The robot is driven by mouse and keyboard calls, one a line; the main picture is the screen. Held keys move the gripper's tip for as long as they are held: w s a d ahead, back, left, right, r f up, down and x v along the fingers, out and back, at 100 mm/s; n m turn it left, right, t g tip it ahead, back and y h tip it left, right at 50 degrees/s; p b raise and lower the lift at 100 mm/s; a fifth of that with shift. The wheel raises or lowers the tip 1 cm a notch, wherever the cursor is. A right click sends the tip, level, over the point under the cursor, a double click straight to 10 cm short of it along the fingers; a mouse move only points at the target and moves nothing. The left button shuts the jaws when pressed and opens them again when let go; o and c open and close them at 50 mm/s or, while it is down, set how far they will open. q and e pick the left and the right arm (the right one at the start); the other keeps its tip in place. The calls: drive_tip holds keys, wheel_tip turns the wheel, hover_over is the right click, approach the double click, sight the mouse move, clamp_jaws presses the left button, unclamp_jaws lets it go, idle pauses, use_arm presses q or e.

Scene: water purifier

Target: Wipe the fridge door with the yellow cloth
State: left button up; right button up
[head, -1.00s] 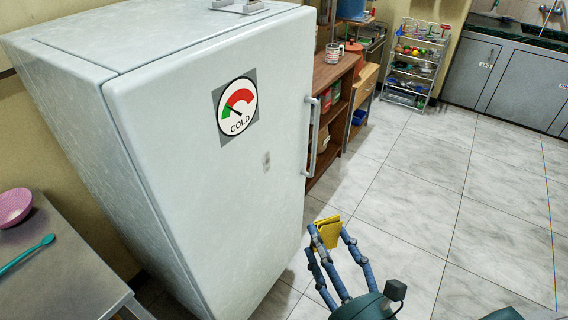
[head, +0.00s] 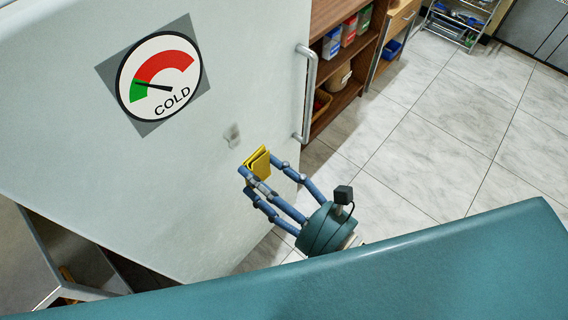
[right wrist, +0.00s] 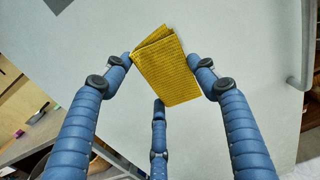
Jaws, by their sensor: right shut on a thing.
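The white fridge door (head: 190,190) fills the left and middle of the head view. It has a round COLD gauge sticker (head: 160,83), a small grey smudge (head: 233,135) and a vertical handle (head: 306,95) at its right edge. My right gripper (head: 262,168) is shut on the folded yellow cloth (head: 257,162), close to the door just below and right of the smudge. In the right wrist view the cloth (right wrist: 163,68) sits between the fingers, with the door (right wrist: 235,45) behind it. I cannot tell whether cloth and door touch. My left gripper is not in view.
A brown shelf unit (head: 345,60) with boxes and baskets stands right of the fridge. A metal table (head: 50,255) is at the lower left. The tiled floor (head: 450,130) to the right is clear. My teal body part crosses the bottom of the head view.

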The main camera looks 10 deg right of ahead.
sight(234, 136)
drive_tip(key=shift+w+a+r+p, duration=0.2)
drive_tip(key=shift+w+a+p, duration=0.15)
drive_tip(key=shift+a+p, duration=0.2)
drive_tip(key=shift+w+a+r+p, duration=0.15)
drive_tip(key=shift+w+a+p, duration=0.2)
drive_tip(key=shift+a+p, duration=0.15)
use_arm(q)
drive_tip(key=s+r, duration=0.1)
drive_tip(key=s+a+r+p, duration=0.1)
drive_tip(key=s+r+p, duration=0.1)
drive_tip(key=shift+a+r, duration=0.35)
use_arm(e)
drive_tip(key=x, duration=0.3)
drive_tip(key=shift+w+a+f, duration=0.15)
drive_tip(key=shift+w+f, duration=0.1)
drive_tip(key=shift+w, duration=0.1)
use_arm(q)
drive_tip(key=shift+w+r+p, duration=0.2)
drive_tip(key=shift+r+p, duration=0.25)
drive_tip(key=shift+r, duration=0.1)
use_arm(e)
drive_tip(key=shift+x, duration=1)
drive_tip(key=shift+w+d, duration=0.55)
drive_tip(key=shift+d, duration=0.3)
drive_tip(key=shift+w+d, duration=0.55)
drive_tip(key=shift+d, duration=0.3)
drive_tip(key=shift+w, duration=0.1)
